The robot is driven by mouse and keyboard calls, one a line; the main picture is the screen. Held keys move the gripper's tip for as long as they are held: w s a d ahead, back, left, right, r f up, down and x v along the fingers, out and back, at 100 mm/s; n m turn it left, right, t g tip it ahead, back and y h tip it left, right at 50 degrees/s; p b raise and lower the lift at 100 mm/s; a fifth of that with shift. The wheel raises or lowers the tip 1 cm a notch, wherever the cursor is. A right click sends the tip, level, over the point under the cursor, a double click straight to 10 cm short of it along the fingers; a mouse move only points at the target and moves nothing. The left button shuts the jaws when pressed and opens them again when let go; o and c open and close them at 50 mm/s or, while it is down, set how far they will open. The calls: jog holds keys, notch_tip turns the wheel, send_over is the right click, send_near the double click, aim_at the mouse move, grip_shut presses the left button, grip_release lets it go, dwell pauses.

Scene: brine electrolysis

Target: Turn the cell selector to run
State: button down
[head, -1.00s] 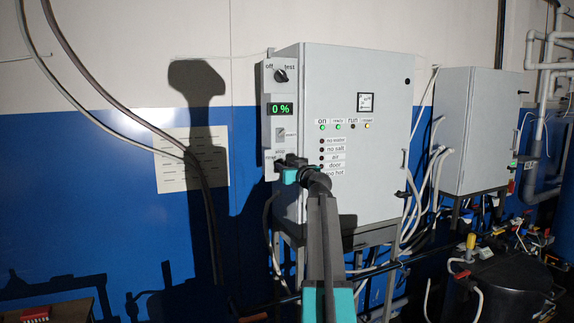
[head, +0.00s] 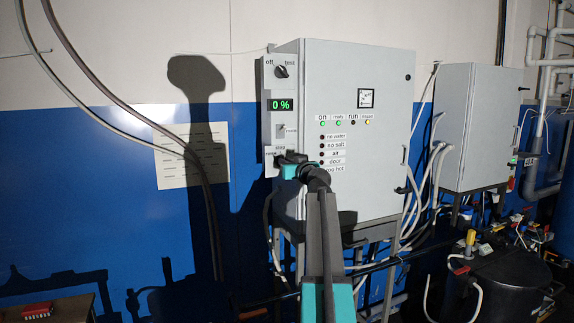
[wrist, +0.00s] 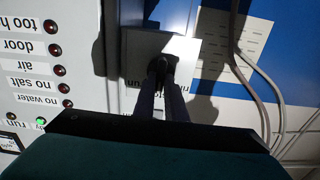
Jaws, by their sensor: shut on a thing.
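The cell selector (wrist: 157,64) is a small black knob on a pale plate (wrist: 183,48) low on the left side strip of the grey cabinet. The wrist view shows it upside down. My gripper (wrist: 160,72) is shut on the knob, with both fingers reaching it from the front. In the head view my gripper (head: 283,161) is at the bottom of the strip and hides most of the selector. Part of a word ending in "un" shows beside the knob in the wrist view. Which way the knob points cannot be told.
Above on the strip are an off/test knob (head: 282,72), a green display (head: 282,105) reading 0 % and a small switch (head: 281,131). The cabinet front (head: 375,150) carries on and ready lamps lit green, and a lit yellow lamp. Hoses hang on the wall at left.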

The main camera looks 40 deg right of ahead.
jog(key=shift+d+m+b, duration=0.1)
jog(key=shift+m+b, duration=0.2)
jog(key=shift+b, duration=0.05)
jog(key=m+b, duration=0.4)
jog(key=m, duration=0.5)
jog(key=shift+s+d+b, duration=0.1)
jog(key=shift+d+b, duration=0.05)
jog(key=shift+b, duration=0.25)
jog(key=c, duration=1.8)
grip_release()
jog(key=shift+s+f, duration=0.1)
